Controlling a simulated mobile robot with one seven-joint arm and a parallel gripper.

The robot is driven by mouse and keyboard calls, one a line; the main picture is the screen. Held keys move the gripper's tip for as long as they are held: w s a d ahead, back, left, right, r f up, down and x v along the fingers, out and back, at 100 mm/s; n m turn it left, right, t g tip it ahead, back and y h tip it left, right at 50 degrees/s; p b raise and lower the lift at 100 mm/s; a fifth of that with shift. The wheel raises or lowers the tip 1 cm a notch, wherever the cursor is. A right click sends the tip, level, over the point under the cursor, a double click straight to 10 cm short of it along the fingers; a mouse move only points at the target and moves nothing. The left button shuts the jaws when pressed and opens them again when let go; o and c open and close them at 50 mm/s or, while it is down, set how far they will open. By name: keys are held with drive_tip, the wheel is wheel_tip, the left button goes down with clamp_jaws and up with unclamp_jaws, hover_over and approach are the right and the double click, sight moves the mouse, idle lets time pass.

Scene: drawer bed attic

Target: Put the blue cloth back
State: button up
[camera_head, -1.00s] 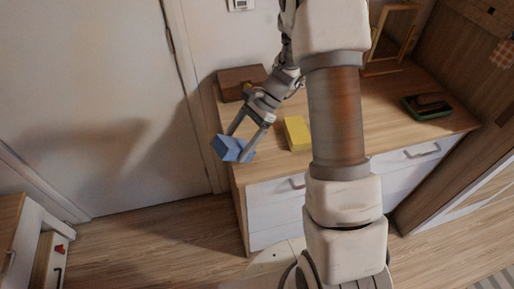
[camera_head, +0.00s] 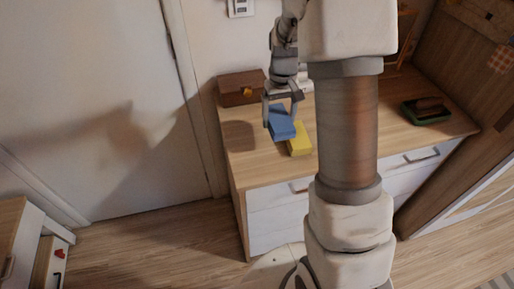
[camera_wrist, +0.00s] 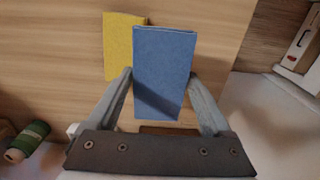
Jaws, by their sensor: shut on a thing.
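The blue cloth (camera_head: 281,124) is a folded block, held between the fingers of my gripper (camera_head: 282,104), over the top of the wooden dresser. In the wrist view the blue cloth (camera_wrist: 164,72) sits between the two fingertips of my gripper (camera_wrist: 160,78). A yellow folded cloth (camera_head: 300,142) lies on the dresser top, partly behind and beside the blue one; it also shows in the wrist view (camera_wrist: 117,38). I cannot tell whether the blue cloth touches the yellow cloth or the dresser top.
The dresser top (camera_head: 350,130) is clear around the cloths. A brown wooden box (camera_head: 240,90) stands at its back left, and a green tray (camera_head: 424,118) with dark items is at the right. An open drawer unit (camera_head: 50,258) with a red item is at the lower left.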

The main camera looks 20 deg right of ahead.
hover_over(257, 155)
wheel_tip(257, 155, down, 4)
drive_tip(key=shift+w+f, duration=0.1)
drive_tip(key=shift+f, duration=0.05)
wheel_tip(257, 155, down, 4)
drive_tip(key=shift+f, duration=0.1)
drive_tip(key=o, duration=1)
wheel_tip(257, 155, up, 13)
drive_tip(key=shift+s+r+t+p, duration=0.15)
drive_tip(key=shift+s+r+t, duration=0.8)
drive_tip(key=shift+s+r, duration=2.1)
drive_tip(key=shift+s+r+t+p, duration=0.15)
drive_tip(key=shift+s+r+t, duration=0.75)
drive_tip(key=shift+s+r, duration=2.1)
drive_tip(key=shift+s+r+t+p, duration=0.15)
drive_tip(key=shift+s+r+t, duration=1.3)
drive_tip(key=shift+s, duration=2.7)
